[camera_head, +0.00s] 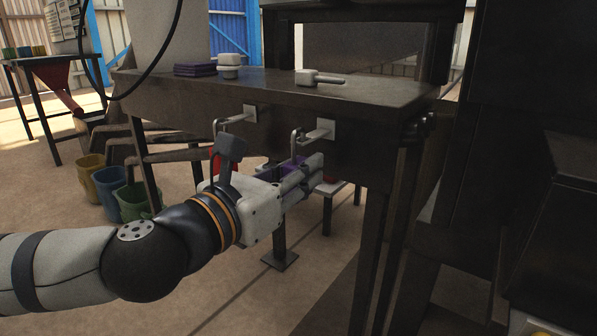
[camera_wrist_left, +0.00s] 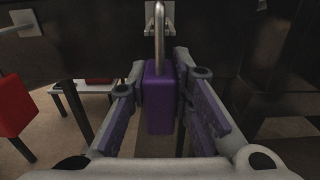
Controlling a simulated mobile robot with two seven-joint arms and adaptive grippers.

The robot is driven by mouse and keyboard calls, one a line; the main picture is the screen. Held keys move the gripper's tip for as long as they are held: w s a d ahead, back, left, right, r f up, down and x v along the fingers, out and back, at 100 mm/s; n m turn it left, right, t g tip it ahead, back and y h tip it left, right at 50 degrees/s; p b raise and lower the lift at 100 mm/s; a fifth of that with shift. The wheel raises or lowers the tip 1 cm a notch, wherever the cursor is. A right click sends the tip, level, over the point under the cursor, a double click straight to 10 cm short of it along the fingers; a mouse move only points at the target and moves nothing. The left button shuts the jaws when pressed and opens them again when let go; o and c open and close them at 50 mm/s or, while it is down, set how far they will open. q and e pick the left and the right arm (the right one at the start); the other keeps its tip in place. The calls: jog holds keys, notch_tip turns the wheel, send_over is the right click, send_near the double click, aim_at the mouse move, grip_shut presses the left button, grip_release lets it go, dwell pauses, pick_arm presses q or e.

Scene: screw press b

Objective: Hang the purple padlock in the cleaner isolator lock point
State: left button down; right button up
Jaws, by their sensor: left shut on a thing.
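My left gripper (camera_head: 306,172) reaches in below the bench's front edge and is shut on the purple padlock (camera_wrist_left: 158,98). The padlock's purple body is mostly hidden in the head view (camera_head: 270,172). Its metal shackle (camera_wrist_left: 159,42) points up, and the body hangs upright between the fingers. The shackle top is at the right lock point, a pale plate with a peg (camera_head: 317,132), also in the left wrist view (camera_wrist_left: 151,28). I cannot tell whether the shackle is around the peg or just in front of it. My right gripper is not in view.
A second lock point (camera_head: 243,115) is to the left, with a red padlock (camera_wrist_left: 14,105) below it. A dark bench (camera_head: 290,92) bears a purple stack (camera_head: 195,70) and pale fittings (camera_head: 318,78). Coloured bins (camera_head: 131,201) stand on the floor. Bench legs are close on the right.

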aim_at(289, 171)
pick_arm(q)
jog(key=shift+r, duration=0.5)
jog(key=shift+f, duration=0.1)
jog(key=shift+s+a, duration=0.15)
jog(key=shift+p+v, duration=0.5)
jog(key=shift+v, duration=0.7)
jog(key=shift+s, duration=0.15)
jog(key=shift+p+v, duration=0.35)
jog(key=shift+v, duration=1.3)
